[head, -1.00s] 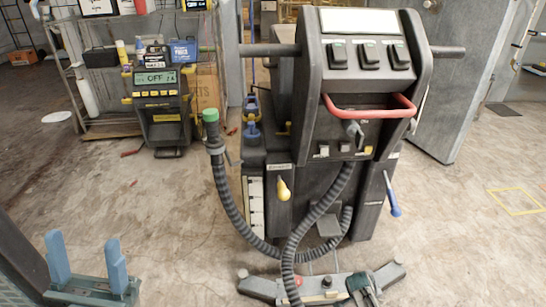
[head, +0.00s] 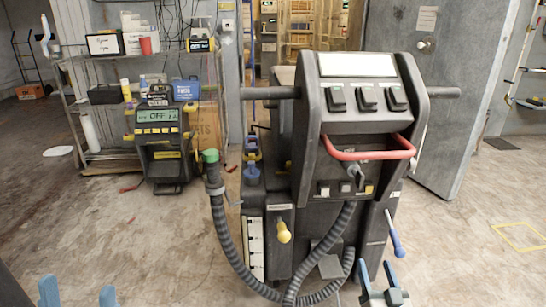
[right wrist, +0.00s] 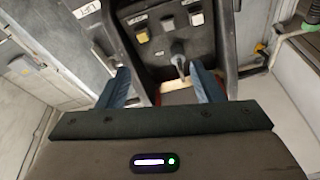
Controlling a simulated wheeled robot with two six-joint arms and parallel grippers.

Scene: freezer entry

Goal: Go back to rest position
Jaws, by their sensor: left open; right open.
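My left gripper (head: 78,294) is at the bottom left of the head view. Its two blue fingers are wide apart and empty, and its body is cut off by the lower edge. My right gripper (head: 377,268) is at the bottom, right of centre, low in front of the dark machine (head: 285,262). Its blue fingers are open with nothing between them. In the right wrist view, the right gripper (right wrist: 163,76) shows two spread blue fingers, with the machine's front panel (right wrist: 165,32) beyond them. I cannot tell the exact gap to the machine.
The machine has a red handle (head: 366,154), a grey hose (head: 228,240) with a green end, and a blue lever (head: 394,236). A shelf rack (head: 110,157) and a yellow-black device (head: 163,143) stand back left. A grey door (head: 428,100) is behind right.

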